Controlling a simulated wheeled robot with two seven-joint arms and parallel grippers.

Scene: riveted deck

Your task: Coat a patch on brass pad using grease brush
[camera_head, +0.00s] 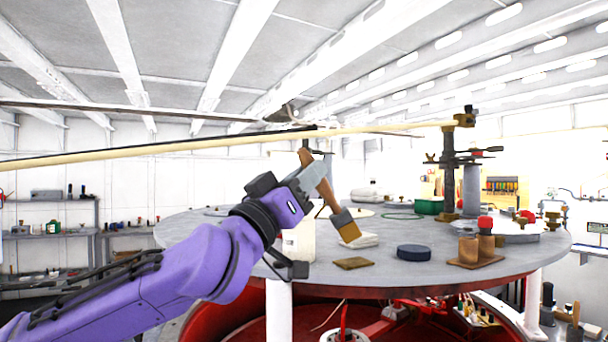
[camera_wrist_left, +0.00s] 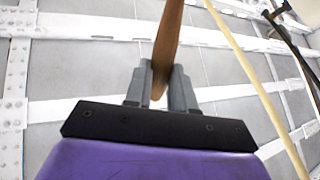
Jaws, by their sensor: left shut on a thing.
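My left gripper (camera_head: 312,176) is shut on the wooden handle of the grease brush (camera_head: 330,200). The brush hangs tilted, with a grey ferrule and tan bristles (camera_head: 349,232) pointing down to the right. In the left wrist view the brown handle (camera_wrist_left: 168,45) stands between the two grey fingers of the gripper (camera_wrist_left: 160,85). The brass pad (camera_head: 353,263) is a flat brownish square on the round grey table. In the head view the bristles are above the pad in the picture, apart from it. My right gripper is not in view.
A dark blue round tin (camera_head: 413,252) sits right of the pad. A white folded cloth (camera_head: 360,240) lies behind the bristles. A green box (camera_head: 429,206) and a clamp post (camera_head: 449,170) stand behind. A long pale rod (camera_head: 230,140) crosses above.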

